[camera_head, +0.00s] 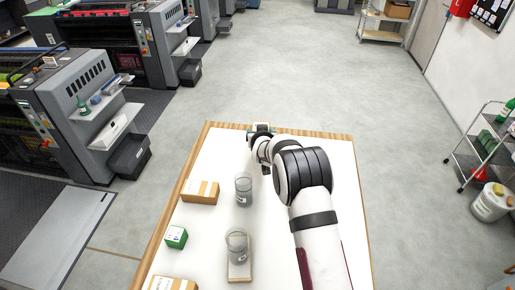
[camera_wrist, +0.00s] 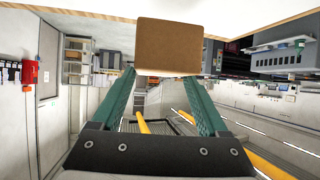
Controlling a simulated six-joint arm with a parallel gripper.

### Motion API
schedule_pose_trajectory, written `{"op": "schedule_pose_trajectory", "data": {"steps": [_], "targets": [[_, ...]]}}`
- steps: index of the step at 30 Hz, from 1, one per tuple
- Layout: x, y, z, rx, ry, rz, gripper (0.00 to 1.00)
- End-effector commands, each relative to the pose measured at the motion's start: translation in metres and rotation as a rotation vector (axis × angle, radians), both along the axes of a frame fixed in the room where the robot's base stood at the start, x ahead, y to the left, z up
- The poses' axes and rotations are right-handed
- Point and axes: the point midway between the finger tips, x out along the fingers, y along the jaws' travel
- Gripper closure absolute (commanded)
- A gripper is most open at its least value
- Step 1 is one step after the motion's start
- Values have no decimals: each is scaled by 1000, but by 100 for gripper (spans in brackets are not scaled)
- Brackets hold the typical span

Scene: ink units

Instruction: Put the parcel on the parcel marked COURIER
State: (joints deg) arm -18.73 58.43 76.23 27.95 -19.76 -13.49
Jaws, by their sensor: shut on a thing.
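My gripper (camera_wrist: 165,85) has green fingers, shut on a plain brown parcel (camera_wrist: 168,46) in the wrist view. In the head view my gripper (camera_head: 261,130) is over the far edge of the table, and the parcel in it is largely hidden by my arm. Two other cardboard parcels with pale labels are on the table's left side: one (camera_head: 200,192) at mid-table and one (camera_head: 172,284) cut by the bottom edge. Their print is too small to read, so I cannot tell which is marked COURIER. My gripper is beyond and right of both.
A glass jar (camera_head: 243,190) stands mid-table, right of the mid-table parcel. Another jar (camera_head: 236,243) stands on a small board (camera_head: 240,271). A small green box (camera_head: 176,237) sits near the left edge. The white table (camera_head: 225,150) is clear at the far left.

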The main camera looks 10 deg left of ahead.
Motion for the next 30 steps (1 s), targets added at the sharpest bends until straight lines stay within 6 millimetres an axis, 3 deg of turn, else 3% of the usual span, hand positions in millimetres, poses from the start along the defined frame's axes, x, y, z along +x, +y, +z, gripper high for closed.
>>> {"op": "schedule_pose_trajectory", "data": {"steps": [8, 20, 23, 26, 30], "targets": [[-2, -3, 26, 0, -2, 22, 100], [-40, 6, 71, 2, 0, 271, 100], [-60, 16, 81, 3, 0, 374, 100], [-97, 32, 89, 5, 2, 535, 100], [-162, 53, 93, 8, 7, 774, 100]]}}
